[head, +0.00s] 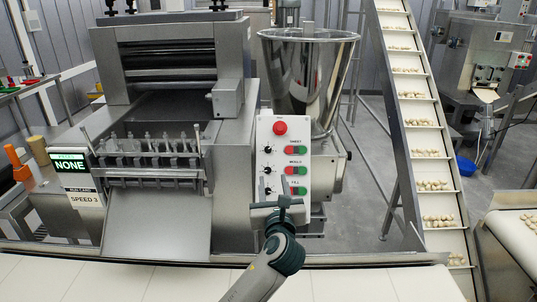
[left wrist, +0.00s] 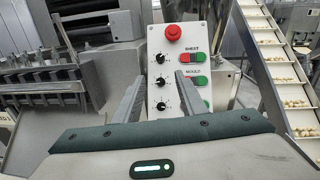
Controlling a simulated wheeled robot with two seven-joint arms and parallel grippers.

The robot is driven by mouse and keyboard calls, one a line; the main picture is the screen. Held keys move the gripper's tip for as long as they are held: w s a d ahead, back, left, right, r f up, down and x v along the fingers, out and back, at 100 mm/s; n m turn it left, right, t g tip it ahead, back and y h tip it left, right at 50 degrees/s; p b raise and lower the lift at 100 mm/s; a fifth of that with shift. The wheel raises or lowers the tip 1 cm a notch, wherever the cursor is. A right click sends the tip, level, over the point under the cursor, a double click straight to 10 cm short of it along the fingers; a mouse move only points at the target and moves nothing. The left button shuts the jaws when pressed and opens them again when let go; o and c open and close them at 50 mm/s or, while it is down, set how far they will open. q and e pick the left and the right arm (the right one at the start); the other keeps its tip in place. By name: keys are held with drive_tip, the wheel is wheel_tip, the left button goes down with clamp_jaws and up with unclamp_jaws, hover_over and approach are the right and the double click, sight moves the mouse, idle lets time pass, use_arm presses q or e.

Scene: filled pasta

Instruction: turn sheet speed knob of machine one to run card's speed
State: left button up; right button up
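The grey control panel (head: 281,150) of the machine has a red button (head: 280,127) on top and rows marked sheet, mould and a third row partly covered. The black sheet knob (head: 268,149) is in the top row; it also shows in the left wrist view (left wrist: 160,58). Its setting is too small to read. The run card (head: 86,199) reads "SPEED 3". My left gripper (head: 274,187) is in front of the panel's lower part. In the left wrist view its two fingers (left wrist: 161,78) stand apart with nothing between them, below the sheet knob. My right gripper is out of view.
A display (head: 70,165) reading "NONE" sits above the card. Red and green buttons (head: 296,150) lie right of the knobs. A steel hopper (head: 308,75) stands behind the panel. An inclined conveyor (head: 413,110) carries pasta at right. A pale belt (head: 350,284) runs along the front.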

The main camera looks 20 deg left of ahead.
sight(268, 150)
use_arm(q)
drive_tip(key=p+x, duration=0.3)
drive_tip(key=x, duration=1.3)
drive_tip(key=shift+w+a, duration=0.3)
drive_tip(key=shift+w, duration=0.3)
clamp_jaws()
